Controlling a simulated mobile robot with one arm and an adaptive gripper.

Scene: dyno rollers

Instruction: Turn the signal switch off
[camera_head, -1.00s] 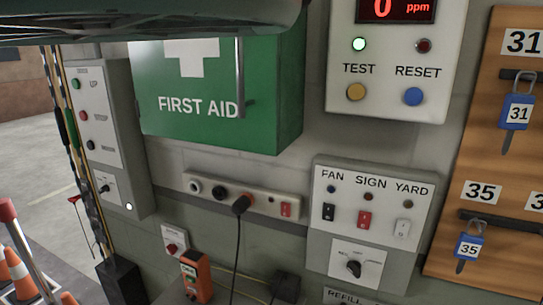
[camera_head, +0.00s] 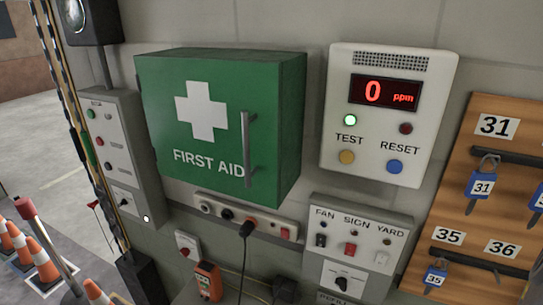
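No label reading "signal" is legible. A grey control box (camera_head: 112,165) on the left wall has several buttons and a small dark rotary switch (camera_head: 124,201) near its bottom; the labels are too small to read. A white lit dot (camera_head: 146,218) shows at its lower corner. A grey panel (camera_head: 346,257) at lower right carries FAN, SIGN and YARD rocker switches; the SIGN rocker (camera_head: 350,249) is red. A black rotary knob (camera_head: 342,284) sits below them. I cannot tell the switch settings. My gripper is not in view.
A green first aid cabinet (camera_head: 220,110) juts from the wall. A gas meter panel (camera_head: 385,110), a key board (camera_head: 490,190) and a power strip (camera_head: 245,217) with a plugged cable surround it. Cones (camera_head: 40,256) and a red-topped post (camera_head: 27,208) stand at lower left.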

